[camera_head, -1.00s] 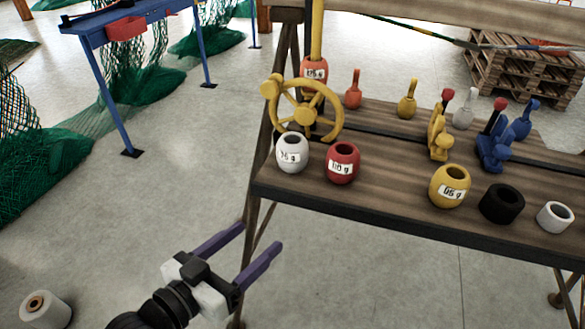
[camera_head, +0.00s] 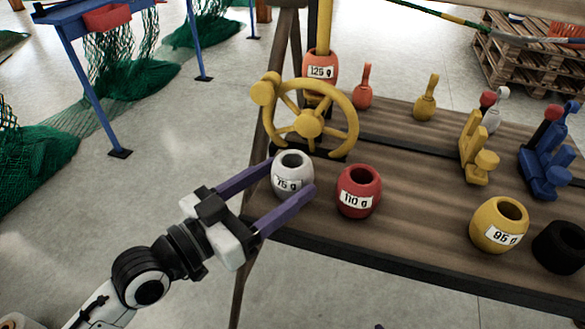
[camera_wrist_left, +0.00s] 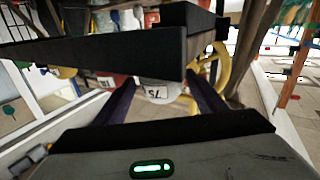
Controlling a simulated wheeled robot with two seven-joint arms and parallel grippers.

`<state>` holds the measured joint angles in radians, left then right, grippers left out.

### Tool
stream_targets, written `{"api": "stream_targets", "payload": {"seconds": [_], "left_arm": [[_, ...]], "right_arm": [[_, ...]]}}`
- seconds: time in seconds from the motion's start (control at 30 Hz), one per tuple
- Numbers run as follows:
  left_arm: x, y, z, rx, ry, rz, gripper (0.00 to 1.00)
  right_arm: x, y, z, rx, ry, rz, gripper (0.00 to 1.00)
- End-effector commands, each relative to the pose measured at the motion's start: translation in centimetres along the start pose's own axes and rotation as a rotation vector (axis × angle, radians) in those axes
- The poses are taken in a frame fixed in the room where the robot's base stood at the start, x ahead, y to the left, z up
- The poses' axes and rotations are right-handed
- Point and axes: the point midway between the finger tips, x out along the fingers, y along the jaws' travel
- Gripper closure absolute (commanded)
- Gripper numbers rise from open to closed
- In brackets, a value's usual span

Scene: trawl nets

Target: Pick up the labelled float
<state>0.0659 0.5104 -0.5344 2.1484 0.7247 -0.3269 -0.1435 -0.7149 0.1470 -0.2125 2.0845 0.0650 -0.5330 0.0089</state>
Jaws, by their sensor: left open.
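Several labelled floats stand on the wooden bench. The white float (camera_head: 292,174), labelled 75 g, is at the left front corner. My left gripper (camera_head: 293,177) is open, with its purple fingers on either side of the white float. In the left wrist view the white float (camera_wrist_left: 157,92) shows between the fingers, partly hidden by the bench edge. Whether the fingers touch it, I cannot tell. A red float (camera_head: 358,191), 110 g, stands just right of it. A yellow float (camera_head: 498,225), 95 g, stands further right. An orange-red float (camera_head: 320,68), 125 g, sits around a yellow post behind.
A yellow handwheel (camera_head: 308,124) stands right behind the white float. Yellow and blue clamps (camera_head: 545,155) and small bottle-shaped pieces are further back.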

Motion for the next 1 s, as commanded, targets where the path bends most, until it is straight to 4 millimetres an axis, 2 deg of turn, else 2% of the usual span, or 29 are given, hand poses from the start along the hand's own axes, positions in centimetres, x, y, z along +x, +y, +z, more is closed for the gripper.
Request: {"api": "stream_targets", "payload": {"seconds": [0.03, 0.33, 0.53, 0.83, 0.87, 1.0], "left_arm": [[0.8, -0.1, -0.1, -0.001, 0.004, -0.001, 0.35], [3.7, -0.2, 0.3, -0.002, 0.002, 0.0, 0.35], [6.5, -0.4, 0.4, -0.001, 0.001, -0.001, 0.35], [7.2, -0.4, 0.5, 0.001, -0.002, -0.001, 0.35], [7.2, -0.4, 0.5, 0.001, -0.002, -0.001, 0.37], [7.2, -0.4, 0.5, 0.0, -0.002, -0.001, 0.61]], "right_arm": [[0.0, 0.0, 0.4, 0.001, -0.006, 0.0, 0.49], [0.3, 0.0, 0.9, 0.004, -0.011, 0.0, 0.49], [0.3, 0.0, 0.4, 0.007, 0.004, -0.002, 0.49], [0.2, -0.2, -0.1, 0.012, 0.013, -0.003, 0.49], [0.2, -0.2, -0.1, 0.013, 0.012, -0.003, 0.49], [0.2, -0.2, 0.1, 0.014, 0.01, -0.003, 0.49]]}}
